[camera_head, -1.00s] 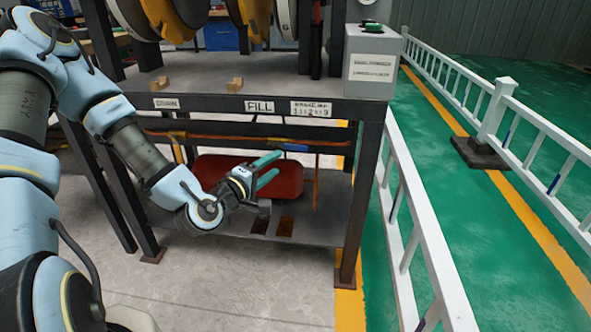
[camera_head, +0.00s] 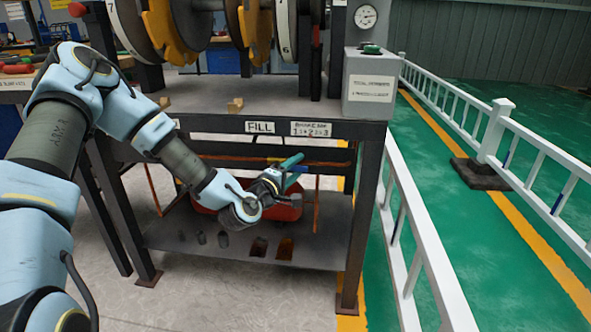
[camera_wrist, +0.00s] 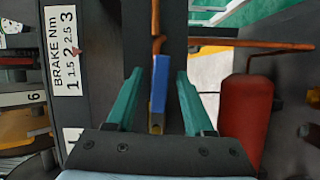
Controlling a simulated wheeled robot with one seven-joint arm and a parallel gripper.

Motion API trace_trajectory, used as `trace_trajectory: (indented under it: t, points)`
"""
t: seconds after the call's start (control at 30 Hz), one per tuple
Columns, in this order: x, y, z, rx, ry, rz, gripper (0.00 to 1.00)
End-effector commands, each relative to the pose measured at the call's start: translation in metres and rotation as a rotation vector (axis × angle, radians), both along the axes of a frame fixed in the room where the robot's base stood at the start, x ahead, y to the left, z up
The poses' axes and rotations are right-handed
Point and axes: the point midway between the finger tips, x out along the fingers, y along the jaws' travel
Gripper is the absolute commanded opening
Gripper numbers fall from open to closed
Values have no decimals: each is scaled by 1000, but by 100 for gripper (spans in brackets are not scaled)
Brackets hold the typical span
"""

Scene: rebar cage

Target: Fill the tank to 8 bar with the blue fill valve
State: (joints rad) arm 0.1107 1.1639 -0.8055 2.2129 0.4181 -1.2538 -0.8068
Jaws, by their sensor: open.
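The blue fill valve handle (camera_wrist: 159,84) shows in the wrist view on a copper-coloured pipe, lined up between my two teal fingers. I cannot tell whether the fingers reach around it or stop short. My gripper (camera_head: 297,170) is open under the bench top, below the FILL label (camera_head: 260,128); it also fills the lower middle of the wrist view (camera_wrist: 158,88). In the head view the valve is not clearly visible behind it. The red tank (camera_head: 288,213) lies on the lower shelf, partly hidden by my arm; it also stands at the right in the wrist view (camera_wrist: 245,115).
A round gauge (camera_head: 366,16) stands above a grey box (camera_head: 370,88) with a green button. The bench frame's dark leg (camera_head: 366,215) is right of my gripper. A white railing (camera_head: 425,235) runs beyond it. The BRAKE Nm label (camera_wrist: 66,48) is on the bench edge.

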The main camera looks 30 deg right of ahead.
Motion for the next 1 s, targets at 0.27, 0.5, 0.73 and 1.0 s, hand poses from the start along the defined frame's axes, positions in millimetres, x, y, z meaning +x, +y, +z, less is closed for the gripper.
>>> trace_trajectory:
  t: [0.27, 0.5, 0.73, 1.0]
  points:
    - [0, -1, 0, 0, 0, 0, 49]
    - [0, 0, 0, 0, 0, 0, 22]
    - [0, 0, 0, 1, 0, 0, 0]
    - [0, 0, 0, 1, 0, 0, 0]
